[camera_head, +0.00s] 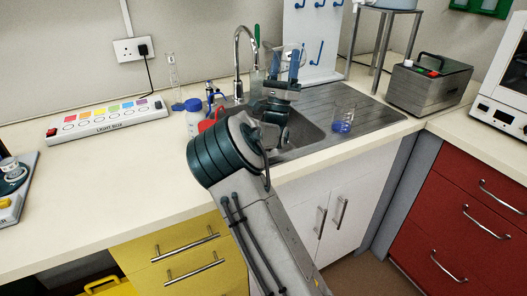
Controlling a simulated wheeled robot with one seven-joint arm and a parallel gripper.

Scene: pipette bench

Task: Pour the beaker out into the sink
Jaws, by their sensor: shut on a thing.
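My gripper (285,66) is above the sink, with its blue fingers pointing up and away. It is shut on a clear glass beaker (287,52), whose faint outline shows between and around the fingers. I cannot tell how far the beaker is tilted or whether liquid is in it. The grey metal sink (311,139) is set in the counter. My gripper and arm hide much of the basin. The faucet (237,50) rises behind the basin, just left of the gripper.
Another glass beaker with blue liquid (343,122) stands on the draining board (372,113). A white bottle (194,120) and a red item (208,123) stand close left of the sink. A pegboard (307,40) stands behind.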

